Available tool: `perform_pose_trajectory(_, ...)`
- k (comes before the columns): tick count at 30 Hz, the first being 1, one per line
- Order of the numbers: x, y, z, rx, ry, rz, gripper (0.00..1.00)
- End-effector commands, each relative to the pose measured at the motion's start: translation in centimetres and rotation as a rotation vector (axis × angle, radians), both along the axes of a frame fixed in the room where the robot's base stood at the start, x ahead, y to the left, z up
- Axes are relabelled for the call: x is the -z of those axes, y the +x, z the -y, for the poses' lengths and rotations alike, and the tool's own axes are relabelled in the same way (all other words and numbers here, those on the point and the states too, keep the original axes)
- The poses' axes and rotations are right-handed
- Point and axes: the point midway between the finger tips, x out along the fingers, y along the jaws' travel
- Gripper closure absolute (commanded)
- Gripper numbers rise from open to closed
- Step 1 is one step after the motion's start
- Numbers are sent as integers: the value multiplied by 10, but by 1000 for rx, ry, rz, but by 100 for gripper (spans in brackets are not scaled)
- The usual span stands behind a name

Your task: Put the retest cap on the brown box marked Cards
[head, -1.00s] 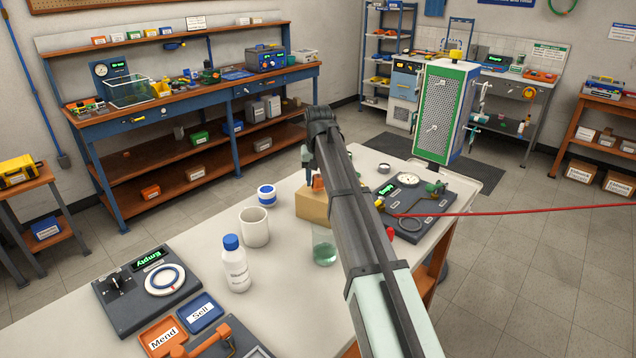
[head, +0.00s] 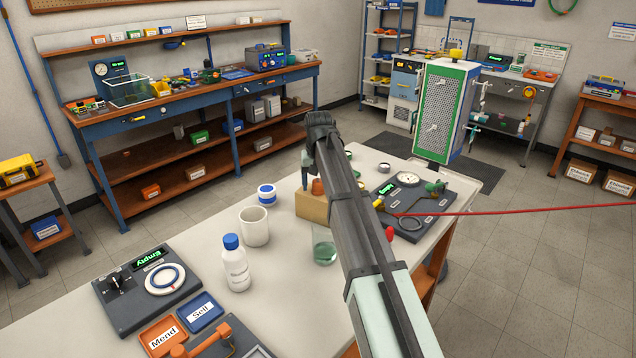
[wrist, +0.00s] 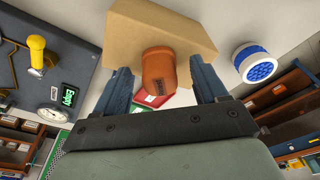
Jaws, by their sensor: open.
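The brown box (head: 312,208) stands on the white table, partly hidden behind my arm. In the wrist view the box (wrist: 165,25) is at the top; no Cards marking shows on its visible faces. A small orange-brown cap (head: 318,187) appears to rest on the box. In the wrist view the cap (wrist: 159,72) has a dark label too small to read. My gripper (wrist: 160,66) is open, with one finger on each side of the cap and gaps between. In the head view my gripper (head: 310,181) is low over the box, partly hidden by my arm.
A gauge panel (head: 425,208) lies to the right. The table's left-back edge is clear.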

Motion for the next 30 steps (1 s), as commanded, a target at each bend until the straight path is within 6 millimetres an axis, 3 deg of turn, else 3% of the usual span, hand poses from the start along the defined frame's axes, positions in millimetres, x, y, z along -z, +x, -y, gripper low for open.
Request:
perform_pose_trajectory(8,-17,-1,0,0,0,2,28)
perform_pose_trajectory(21,-92,-12,0,0,0,2,28)
perform_pose_trajectory(30,-119,-17,0,0,0,1,28)
